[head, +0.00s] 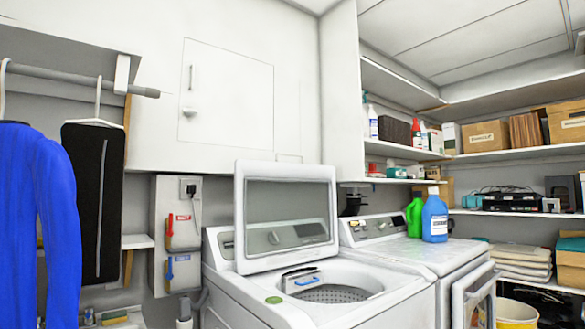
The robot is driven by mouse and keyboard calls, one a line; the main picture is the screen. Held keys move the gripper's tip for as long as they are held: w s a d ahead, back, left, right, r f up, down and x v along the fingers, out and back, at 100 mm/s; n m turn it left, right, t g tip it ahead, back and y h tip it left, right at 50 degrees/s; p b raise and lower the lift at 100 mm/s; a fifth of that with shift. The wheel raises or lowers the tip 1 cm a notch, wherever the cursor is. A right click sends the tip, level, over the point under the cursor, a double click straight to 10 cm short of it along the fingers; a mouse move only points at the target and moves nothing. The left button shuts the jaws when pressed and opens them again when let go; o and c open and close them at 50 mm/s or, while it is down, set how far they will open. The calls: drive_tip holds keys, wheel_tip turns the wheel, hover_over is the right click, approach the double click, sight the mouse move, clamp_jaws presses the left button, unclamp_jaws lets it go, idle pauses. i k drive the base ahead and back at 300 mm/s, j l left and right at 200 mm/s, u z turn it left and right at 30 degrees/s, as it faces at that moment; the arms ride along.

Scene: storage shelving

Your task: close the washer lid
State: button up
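The washer (255,302) is a white top-loader in the lower middle of the head view. Its lid (286,168) is raised and stands nearly upright at the back of the opening, with a white frame around a see-through panel. Through the panel I see the washer's control panel with a knob. The open tub (340,293) shows its perforated drum below the lid. My gripper is not in view.
A second white machine (405,253) stands right of the washer, with blue (435,219) and green (414,218) bottles on top. Clothes hang from a rod (85,79) at left. Loaded shelves (485,157) fill the right. A yellow bucket (516,314) is at lower right.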

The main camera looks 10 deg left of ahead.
sight(245, 171)
drive_tip(key=i+l+u, duration=0.5)
drive_tip(key=i+l, duration=0.65)
drive_tip(key=l, duration=0.15)
